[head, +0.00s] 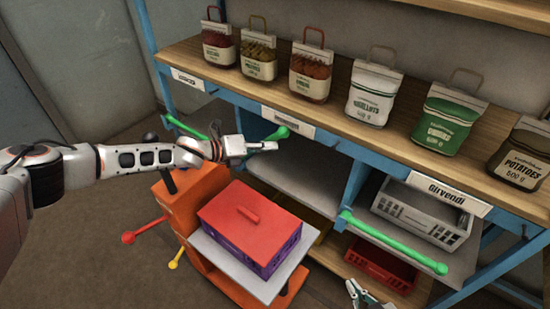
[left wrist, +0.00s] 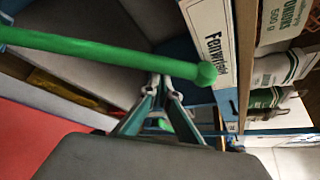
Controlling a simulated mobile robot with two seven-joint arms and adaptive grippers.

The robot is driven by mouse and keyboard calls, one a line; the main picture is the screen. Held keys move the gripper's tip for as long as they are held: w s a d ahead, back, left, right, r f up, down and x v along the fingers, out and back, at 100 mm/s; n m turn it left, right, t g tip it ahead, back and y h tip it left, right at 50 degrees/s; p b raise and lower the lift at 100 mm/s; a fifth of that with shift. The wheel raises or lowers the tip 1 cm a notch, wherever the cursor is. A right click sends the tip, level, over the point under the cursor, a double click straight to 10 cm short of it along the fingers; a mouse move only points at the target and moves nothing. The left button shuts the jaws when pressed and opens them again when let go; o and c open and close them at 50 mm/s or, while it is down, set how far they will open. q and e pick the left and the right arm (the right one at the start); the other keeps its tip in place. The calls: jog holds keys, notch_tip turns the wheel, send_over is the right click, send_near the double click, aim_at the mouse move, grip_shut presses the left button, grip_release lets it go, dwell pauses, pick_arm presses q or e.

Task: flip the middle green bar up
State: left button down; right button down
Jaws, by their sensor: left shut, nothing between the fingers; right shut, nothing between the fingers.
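The middle green bar (head: 273,136) crosses the front of the middle compartment in the head view. My left gripper and wrist hide much of it; its round right end shows. In the left wrist view the green bar (left wrist: 110,52) runs across the top, ending in a knob beside a shelf label. My left gripper (head: 273,146) is shut and empty, its tips close to the bar near its right end. The fingertips (left wrist: 168,80) overlap the bar's lower edge in the left wrist view; I cannot tell whether they touch. My right gripper (head: 362,293) is shut and empty at the bottom edge.
Other green bars cross the left (head: 188,129) and right (head: 395,243) compartments. Several sacks (head: 373,92) stand on the wooden shelf above. An orange cart with a red-lidded purple crate (head: 272,257) stands below my left arm. A grey crate (head: 420,213) sits in the right compartment.

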pick_arm(q)
jog(key=shift+w+a+r+n+h, duration=0.3)
jog(key=shift+w+a+r+h, duration=0.15)
jog(key=shift+a+r, duration=0.3)
